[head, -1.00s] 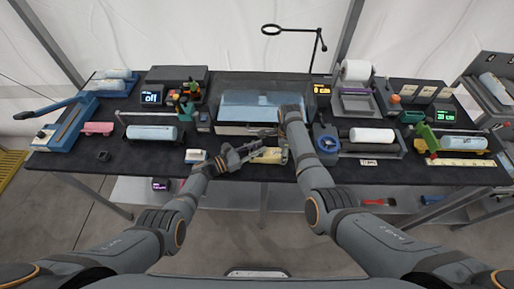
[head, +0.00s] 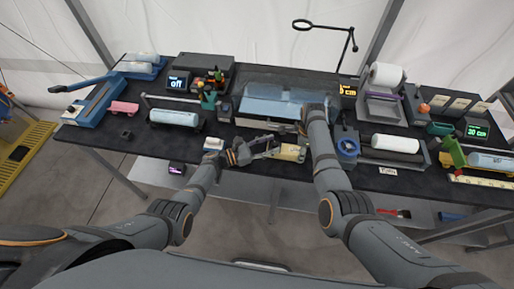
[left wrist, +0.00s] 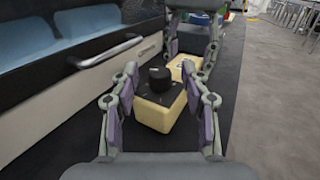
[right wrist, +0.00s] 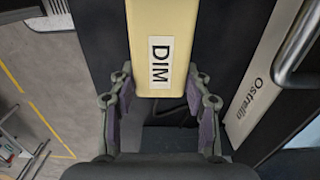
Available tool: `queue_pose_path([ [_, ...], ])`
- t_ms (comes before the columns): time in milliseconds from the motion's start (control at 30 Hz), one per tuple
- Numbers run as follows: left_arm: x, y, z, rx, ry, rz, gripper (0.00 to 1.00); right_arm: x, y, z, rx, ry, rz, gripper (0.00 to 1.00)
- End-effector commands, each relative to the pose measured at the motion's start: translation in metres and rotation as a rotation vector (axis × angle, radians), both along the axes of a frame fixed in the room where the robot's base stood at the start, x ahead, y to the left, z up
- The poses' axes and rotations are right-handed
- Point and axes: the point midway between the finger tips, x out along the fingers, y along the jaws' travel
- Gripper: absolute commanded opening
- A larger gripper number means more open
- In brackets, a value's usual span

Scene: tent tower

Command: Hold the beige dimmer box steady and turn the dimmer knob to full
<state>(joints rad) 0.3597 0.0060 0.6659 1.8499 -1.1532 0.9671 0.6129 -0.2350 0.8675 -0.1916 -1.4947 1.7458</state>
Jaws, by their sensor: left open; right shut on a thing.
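The beige dimmer box (head: 291,153) lies near the front edge of the bench. In the left wrist view the box (left wrist: 154,116) carries a round black knob (left wrist: 160,78) on a dark plate on top. My left gripper (head: 272,148) is open; its two fingers (left wrist: 163,88) stand apart on either side of the knob in that view, and I cannot tell whether they touch it. My right gripper (right wrist: 160,82) is shut on the far end of the box, where a DIM label (right wrist: 159,62) shows. The knob is hidden in the right wrist view.
A long cabinet with a bar handle (left wrist: 104,52) runs close beside the box. A small white-topped block (head: 213,144) is left of my left gripper. Floor is open in front.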

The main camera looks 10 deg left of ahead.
Motion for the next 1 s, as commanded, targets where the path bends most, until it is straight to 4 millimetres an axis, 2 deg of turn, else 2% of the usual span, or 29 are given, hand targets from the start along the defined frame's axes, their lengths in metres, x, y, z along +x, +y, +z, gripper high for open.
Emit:
queue_pose_path([
  [33, -0.007, 0.013, -0.002, 0.004, 0.001, 0.001, 0.47, 0.000, 0.000, 0.000, -0.001, 0.000, -0.001, 0.13],
  [200, -0.028, 0.050, -0.002, 0.005, 0.002, -0.001, 0.47, 0.000, 0.000, 0.000, -0.001, 0.000, 0.000, 0.13],
  [400, -0.043, 0.078, -0.001, 0.001, 0.002, -0.001, 0.47, 0.000, 0.000, 0.000, -0.001, 0.000, 0.000, 0.13],
  [533, -0.046, 0.084, 0.000, 0.001, 0.000, -0.001, 0.47, 0.000, 0.000, 0.000, -0.001, 0.000, 0.000, 0.13],
  [867, -0.047, 0.084, 0.001, 0.007, 0.005, -0.006, 0.48, 0.000, 0.000, 0.000, -0.001, 0.000, 0.000, 0.13],
  [1000, -0.050, 0.081, 0.008, 0.083, 0.053, -0.042, 0.48, 0.000, 0.000, 0.000, -0.001, 0.000, 0.000, 0.13],
])
